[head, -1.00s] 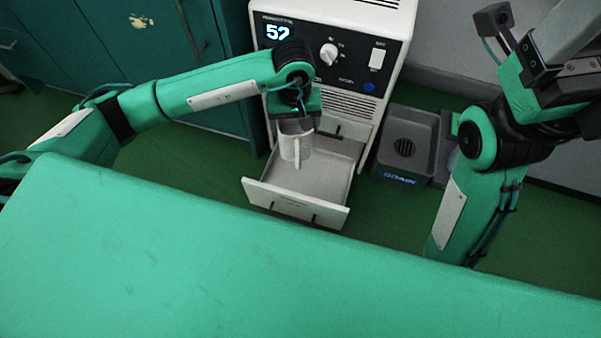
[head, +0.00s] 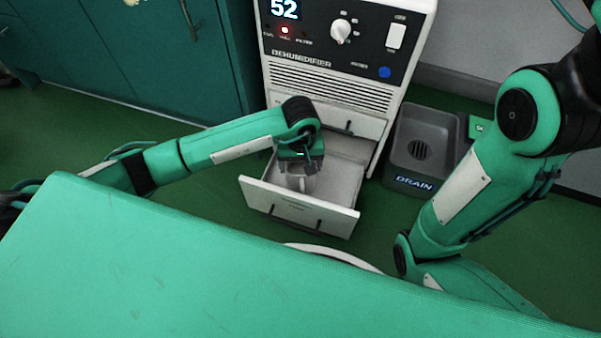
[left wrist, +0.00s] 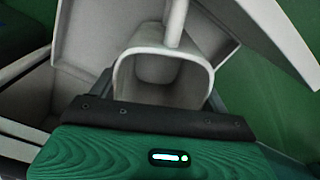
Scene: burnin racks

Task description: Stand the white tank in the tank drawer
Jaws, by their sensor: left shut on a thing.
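The white tank (head: 302,183) is an open-topped vessel with a handle, hanging below my left gripper (head: 300,168). My left gripper is shut on it. In the left wrist view the tank (left wrist: 165,75) is seen from above, its mouth open and its inside looking empty. The tank drawer (head: 300,212) is pulled out of the dehumidifier, and the tank is inside its outline, toward the left part. I cannot tell whether the tank's base touches the drawer floor. The drawer also shows in the left wrist view (left wrist: 95,35). My right gripper is out of view.
The dehumidifier (head: 335,88) stands behind the drawer, with a display reading 52 and a lit red lamp. A grey drain basin (head: 420,150) is to its right. Teal cabinets (head: 130,60) stand at the left. Green floor surrounds the drawer.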

